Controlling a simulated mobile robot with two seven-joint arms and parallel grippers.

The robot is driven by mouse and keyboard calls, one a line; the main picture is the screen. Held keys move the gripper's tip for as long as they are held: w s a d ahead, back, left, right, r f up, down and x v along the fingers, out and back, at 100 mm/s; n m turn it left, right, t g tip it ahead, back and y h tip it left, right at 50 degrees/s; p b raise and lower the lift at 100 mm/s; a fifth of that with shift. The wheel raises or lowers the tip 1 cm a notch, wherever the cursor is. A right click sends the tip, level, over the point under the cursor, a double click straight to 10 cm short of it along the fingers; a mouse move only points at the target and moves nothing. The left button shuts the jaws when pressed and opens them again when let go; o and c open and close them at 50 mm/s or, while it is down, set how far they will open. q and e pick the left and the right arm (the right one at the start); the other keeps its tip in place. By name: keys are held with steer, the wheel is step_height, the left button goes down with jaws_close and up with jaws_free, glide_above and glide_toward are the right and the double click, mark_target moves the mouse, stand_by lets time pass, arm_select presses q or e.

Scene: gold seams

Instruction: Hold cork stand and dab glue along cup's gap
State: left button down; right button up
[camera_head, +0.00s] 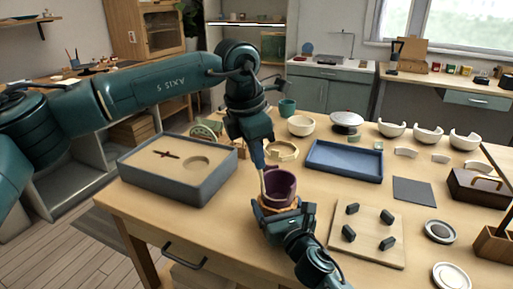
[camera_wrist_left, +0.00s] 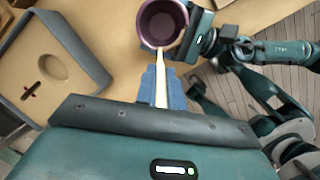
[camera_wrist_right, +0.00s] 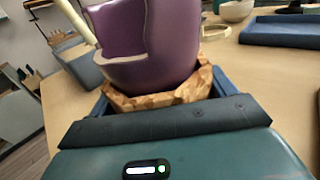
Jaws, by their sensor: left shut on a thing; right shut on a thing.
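A purple cup (camera_head: 279,190) with a gap in its wall sits upright in a faceted cork stand (camera_wrist_right: 165,97) near the table's front edge. The gap shows at the cup's upper left in the right wrist view. My right gripper (camera_head: 286,219) is shut on the cork stand, its fingers on either side. My left gripper (camera_head: 259,162) is above and is shut on a thin pale stick (camera_wrist_left: 161,72) that points down to the cup. In the left wrist view the stick's tip is at the cup's rim (camera_wrist_left: 160,46); I cannot tell if it touches.
A grey box (camera_head: 180,184) with a cut-out insert stands left. A blue tray (camera_head: 344,178) lies behind the cup to the right. A wooden board (camera_head: 375,252) with several dark pegs lies right of my right gripper. White bowls and shards stand farther back right.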

stand_by(0.4)
arm_select(q)
steer(key=shift+s+d, duration=0.2)
steer(key=shift+d, duration=0.05)
steer(key=shift+f, duration=0.35)
stand_by(0.9)
steer(key=shift+r, duration=0.2)
stand_by(0.3)
steer(key=shift+s+d+r, duration=0.2)
steer(key=shift+s+d, duration=0.35)
steer(key=shift+d, duration=0.3)
steer(key=shift+f, duration=0.4)
stand_by(0.6)
steer(key=shift+r, duration=0.25)
stand_by(0.3)
